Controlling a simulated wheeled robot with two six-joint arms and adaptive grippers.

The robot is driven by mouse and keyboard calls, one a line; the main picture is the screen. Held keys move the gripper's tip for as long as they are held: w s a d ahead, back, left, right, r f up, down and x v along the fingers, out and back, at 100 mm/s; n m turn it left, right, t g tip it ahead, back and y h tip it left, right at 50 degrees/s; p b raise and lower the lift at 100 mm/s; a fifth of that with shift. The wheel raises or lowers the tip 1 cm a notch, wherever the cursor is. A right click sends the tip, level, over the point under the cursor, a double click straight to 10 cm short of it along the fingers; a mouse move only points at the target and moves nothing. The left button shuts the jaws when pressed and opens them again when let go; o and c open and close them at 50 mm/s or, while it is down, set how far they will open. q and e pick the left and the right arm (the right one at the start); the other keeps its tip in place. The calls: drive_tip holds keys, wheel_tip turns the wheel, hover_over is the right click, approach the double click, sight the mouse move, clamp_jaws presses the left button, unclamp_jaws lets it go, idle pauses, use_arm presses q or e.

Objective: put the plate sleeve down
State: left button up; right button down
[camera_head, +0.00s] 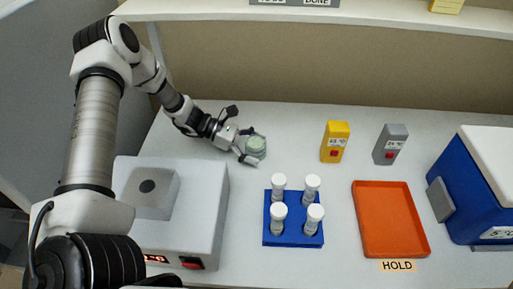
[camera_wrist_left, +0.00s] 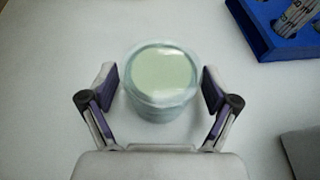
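The plate sleeve (camera_head: 256,145) is a short, round, pale green stack with a clear wall, upright on the bench at the back, left of the middle. In the left wrist view the plate sleeve (camera_wrist_left: 161,80) sits between the two fingers of my left gripper (camera_wrist_left: 160,90). A narrow gap shows on each side, so the fingers stand open around it without touching. In the head view my left gripper (camera_head: 247,146) reaches it from the left. The lower side of the stack is partly hidden by the gripper. My right gripper is not in view.
A blue rack (camera_head: 293,238) with several white-capped tubes stands in front and to the right. A grey device (camera_head: 208,215) is at the front left. An orange tray (camera_head: 391,222) by a HOLD label, yellow (camera_head: 335,142) and grey (camera_head: 390,145) holders and a blue cooler (camera_head: 480,205) are right.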

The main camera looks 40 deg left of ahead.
use_arm(q)
drive_tip(key=shift+a+r+p, duration=0.1)
drive_tip(key=shift+r+p, duration=0.2)
drive_tip(key=shift+p, duration=0.05)
drive_tip(key=p+v, duration=0.6)
drive_tip(key=v, duration=0.5)
drive_tip(key=shift+r+p, duration=0.15)
drive_tip(key=shift+p, duration=0.15)
drive_tip(key=shift+s+a, duration=0.15)
drive_tip(key=shift+a, duration=0.15)
